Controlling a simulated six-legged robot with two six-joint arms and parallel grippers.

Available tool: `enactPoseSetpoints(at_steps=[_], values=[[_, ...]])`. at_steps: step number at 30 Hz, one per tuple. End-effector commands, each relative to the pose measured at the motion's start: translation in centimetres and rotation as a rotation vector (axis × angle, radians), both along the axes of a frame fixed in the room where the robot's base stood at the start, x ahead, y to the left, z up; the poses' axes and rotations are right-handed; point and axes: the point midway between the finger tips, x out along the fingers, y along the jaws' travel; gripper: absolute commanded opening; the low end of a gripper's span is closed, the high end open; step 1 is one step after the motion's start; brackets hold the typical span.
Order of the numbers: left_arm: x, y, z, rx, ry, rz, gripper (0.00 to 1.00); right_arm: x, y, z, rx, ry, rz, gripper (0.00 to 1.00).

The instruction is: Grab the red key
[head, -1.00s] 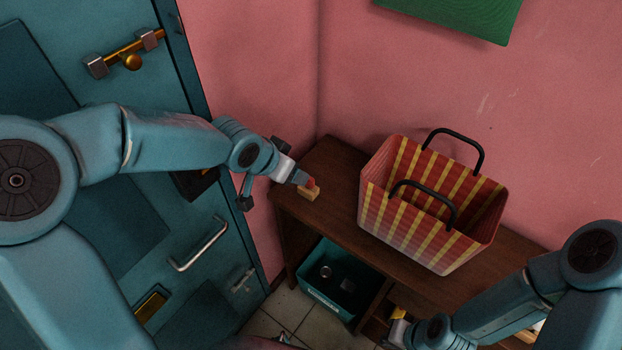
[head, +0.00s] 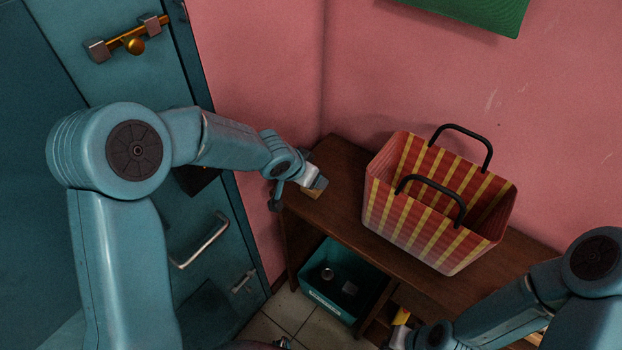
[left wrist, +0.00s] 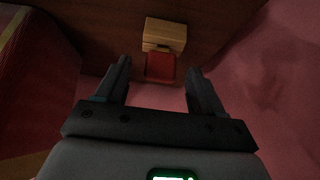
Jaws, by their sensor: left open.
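The red key (left wrist: 160,67) shows in the left wrist view, upright against a small wooden block (left wrist: 165,33). In the head view the block (head: 312,193) sits at the left end of the brown shelf top (head: 345,160), and my gripper hides the key. My left gripper (left wrist: 158,72) is open, with its fingers on either side of the key's near part. I cannot tell whether they touch it. In the head view this gripper (head: 318,183) is just over the block. My right gripper (head: 398,338) is low at the bottom edge, its jaws unclear.
A red and yellow striped bag (head: 430,220) with black handles stands on the shelf, right of the block. A teal bin (head: 330,300) is below. A teal door (head: 215,285) with handles is at the left. Pink walls stand close behind the shelf.

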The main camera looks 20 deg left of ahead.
Motion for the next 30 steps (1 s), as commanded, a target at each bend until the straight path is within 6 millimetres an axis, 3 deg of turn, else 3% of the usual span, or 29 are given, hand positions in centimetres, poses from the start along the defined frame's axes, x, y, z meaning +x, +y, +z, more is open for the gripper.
enactPoseSetpoints(at_steps=[1,6,15,20,26,30], values=[[0.0,0.0,0.0,0.0,0.001,0.0,0.58,0.0,0.0,0.0,0.0,0.0,0.0,0.0],[0.0,0.0,0.0,0.0,0.001,-0.001,0.09,0.0,0.0,0.0,0.0,-0.001,0.0,0.0],[0.0,0.0,0.1,0.0,0.001,0.0,0.08,0.0,0.0,0.0,0.0,-0.001,0.0,0.0],[0.0,0.0,1.2,0.0,-0.001,0.0,0.08,0.0,0.0,0.8,0.0,-0.001,0.0,0.0],[0.0,0.0,5.1,-0.001,-0.004,0.001,0.08,0.0,0.0,2.9,0.0,-0.001,0.0,0.0],[0.0,0.0,9.1,-0.002,-0.006,0.001,0.08,0.0,0.0,4.1,0.0,-0.001,0.0,0.0]])
